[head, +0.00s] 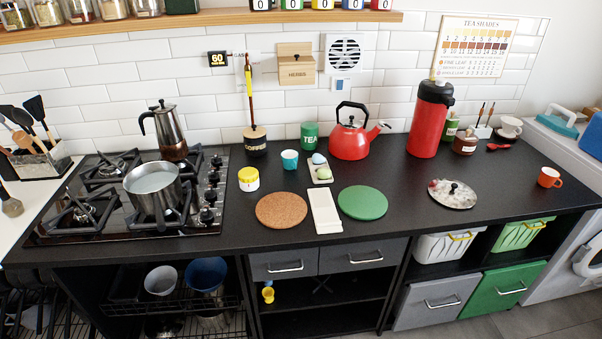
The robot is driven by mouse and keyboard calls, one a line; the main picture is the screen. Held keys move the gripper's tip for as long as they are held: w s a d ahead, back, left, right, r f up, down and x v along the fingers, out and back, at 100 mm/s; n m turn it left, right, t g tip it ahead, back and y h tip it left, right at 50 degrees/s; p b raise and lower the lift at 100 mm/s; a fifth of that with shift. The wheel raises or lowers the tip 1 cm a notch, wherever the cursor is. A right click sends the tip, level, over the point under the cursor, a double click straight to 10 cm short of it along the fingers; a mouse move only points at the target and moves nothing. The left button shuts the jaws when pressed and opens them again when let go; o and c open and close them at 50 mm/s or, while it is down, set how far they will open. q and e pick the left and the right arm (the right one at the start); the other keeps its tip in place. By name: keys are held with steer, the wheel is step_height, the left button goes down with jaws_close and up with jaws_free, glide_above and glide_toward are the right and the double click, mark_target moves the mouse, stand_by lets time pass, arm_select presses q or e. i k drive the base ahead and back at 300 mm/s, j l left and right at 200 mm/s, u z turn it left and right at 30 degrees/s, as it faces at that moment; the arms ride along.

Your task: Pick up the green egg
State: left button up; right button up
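A green egg (324,173) lies in a small pale holder (313,178) on the black worktop, in the middle of the head view. A light blue egg (319,159) sits just behind it in the same holder. The holder stands between the teal cup and the green round mat, in front of the red kettle. Neither of my grippers is in view.
A teal cup (290,160), a green canister (309,136) and a red kettle (350,139) stand close around the holder. A white board (325,211), cork mat (282,210) and green mat (362,202) lie in front. A steel pot (153,190) stands on the hob.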

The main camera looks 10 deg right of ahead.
mark_target(322, 173)
steer(key=l+u, duration=0.15)
steer(key=u, duration=0.25)
steer(key=i+l+u, duration=0.1)
steer(key=u, duration=0.25)
steer(key=l+u, duration=0.2)
steer(key=u, duration=0.2)
steer(key=l+u, duration=0.25)
steer(key=l, duration=0.3)
steer(key=k+l+u, duration=0.2)
steer(key=l, duration=0.3)
